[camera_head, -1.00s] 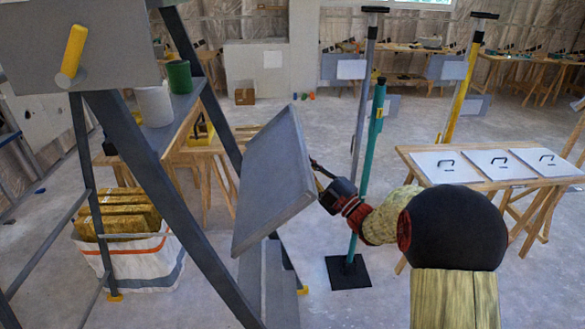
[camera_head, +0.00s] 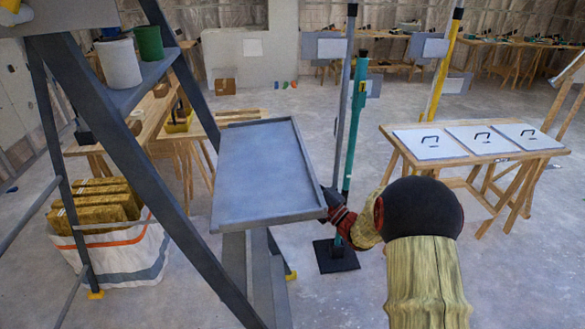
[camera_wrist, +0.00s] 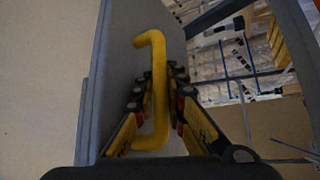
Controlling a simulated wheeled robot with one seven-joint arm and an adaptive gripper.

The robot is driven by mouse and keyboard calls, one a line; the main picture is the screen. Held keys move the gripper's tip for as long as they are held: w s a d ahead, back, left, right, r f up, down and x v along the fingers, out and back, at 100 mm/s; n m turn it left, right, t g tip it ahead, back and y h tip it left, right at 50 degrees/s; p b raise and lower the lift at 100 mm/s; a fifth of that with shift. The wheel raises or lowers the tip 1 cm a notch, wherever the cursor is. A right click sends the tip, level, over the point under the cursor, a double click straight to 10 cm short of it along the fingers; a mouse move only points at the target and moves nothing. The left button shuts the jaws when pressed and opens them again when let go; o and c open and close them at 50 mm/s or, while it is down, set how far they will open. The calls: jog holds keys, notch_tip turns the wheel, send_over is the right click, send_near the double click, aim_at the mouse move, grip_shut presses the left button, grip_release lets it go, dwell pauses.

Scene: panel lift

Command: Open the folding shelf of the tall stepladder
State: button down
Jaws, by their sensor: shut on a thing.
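The folding shelf (camera_head: 262,170) of the tall stepladder (camera_head: 130,165) is a grey tray with a raised rim, out from the ladder's right side. It looks nearly level, with its top face showing. In the wrist view, a yellow handle (camera_wrist: 156,85) is on the grey panel (camera_wrist: 117,75). My gripper (camera_wrist: 157,100) is shut on this handle, one finger on each side. In the head view, my gripper is mostly hidden behind the shelf's near right corner, and the handle is hidden there too.
A white pot (camera_head: 118,63) and a green pot (camera_head: 149,42) stand on the ladder's fixed shelf. A bag of yellow packs (camera_head: 115,245) sits below. A teal pole (camera_head: 356,120) stands close behind my gripper. A wooden table (camera_head: 400,152) with white panels is at right.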

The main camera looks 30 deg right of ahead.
jog(key=shift+f, duration=0.35)
jog(key=c, duration=1.8)
grip_release()
jog(key=v, duration=1.2)
